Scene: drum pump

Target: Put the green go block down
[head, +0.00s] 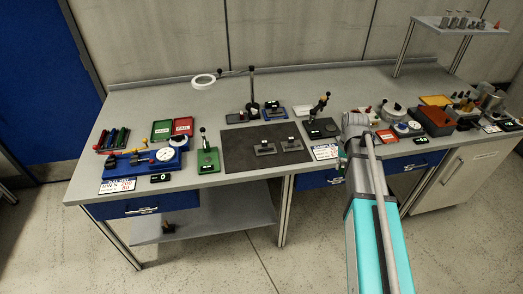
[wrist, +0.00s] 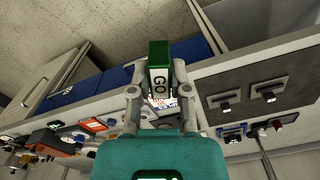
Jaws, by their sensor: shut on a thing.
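In the head view my arm reaches up from the lower right to the bench's front edge, right of the dark mat. There the arm hides the gripper, and I cannot make out the block clearly.
The grey bench holds a dark mat (head: 239,155) with two small fixtures. Left of it stand a green lever tool (head: 207,160), a blue dial-gauge fixture (head: 140,166), and green (head: 162,130) and red (head: 183,127) trays. A black lever tool (head: 320,127) stands right of the mat.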

